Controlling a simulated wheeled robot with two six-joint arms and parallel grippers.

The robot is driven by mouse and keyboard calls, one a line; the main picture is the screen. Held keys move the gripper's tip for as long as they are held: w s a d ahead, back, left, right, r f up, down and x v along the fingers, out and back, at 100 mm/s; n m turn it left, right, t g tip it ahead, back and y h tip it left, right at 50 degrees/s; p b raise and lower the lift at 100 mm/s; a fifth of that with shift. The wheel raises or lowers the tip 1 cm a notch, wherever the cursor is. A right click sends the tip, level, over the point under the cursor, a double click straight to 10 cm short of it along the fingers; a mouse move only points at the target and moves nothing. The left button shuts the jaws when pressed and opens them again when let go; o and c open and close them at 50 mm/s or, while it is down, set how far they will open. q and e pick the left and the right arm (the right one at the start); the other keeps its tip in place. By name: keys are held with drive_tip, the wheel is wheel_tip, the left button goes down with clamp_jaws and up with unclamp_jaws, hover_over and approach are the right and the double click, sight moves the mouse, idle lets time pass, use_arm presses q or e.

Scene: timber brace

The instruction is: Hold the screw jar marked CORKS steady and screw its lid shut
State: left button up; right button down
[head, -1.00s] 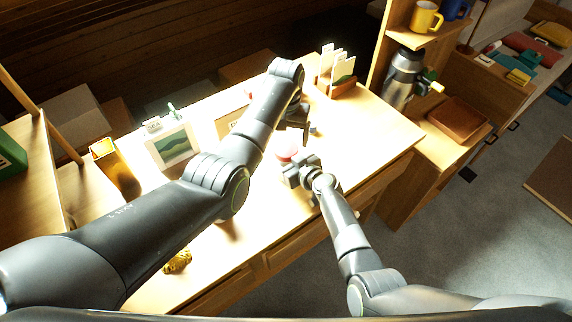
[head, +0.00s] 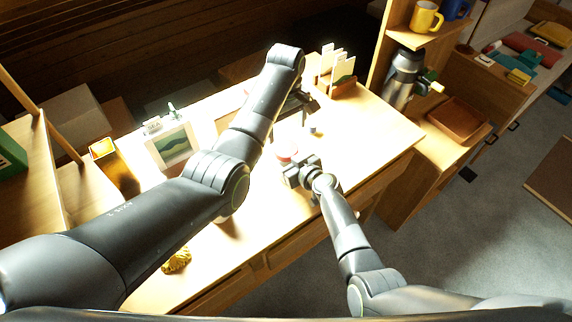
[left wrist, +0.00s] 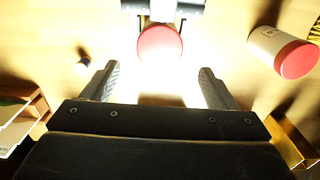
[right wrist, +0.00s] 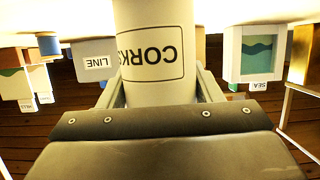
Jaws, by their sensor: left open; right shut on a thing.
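The CORKS jar (right wrist: 155,55) is a pale cylinder with a black-framed label, upside down in the right wrist view. My right gripper (right wrist: 160,85) is shut around its body. In the head view my right gripper (head: 301,171) holds the jar at the table, and its red lid (head: 287,153) faces up. The left wrist view shows the red lid (left wrist: 160,43) on top of the jar; how tightly it sits cannot be told. My left gripper (left wrist: 158,70) is open and empty, above and apart from the lid. In the head view it (head: 297,103) is partly hidden by my forearm.
A picture frame (head: 173,147), a brass-coloured holder (head: 112,163) and a card rack (head: 342,87) stand on the table (head: 375,135). The table's right part is clear.

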sight(286, 148)
idle(0.4)
use_arm(q)
drive_tip(key=shift+f, duration=4)
drive_tip(key=c, duration=1)
drive_tip(key=m, duration=0.4)
drive_tip(key=shift+m, duration=0.4)
drive_tip(key=m, duration=0.4)
drive_tip(key=shift+m, duration=0.4)
drive_tip(key=o, duration=1.1)
drive_tip(key=shift+c, duration=0.2)
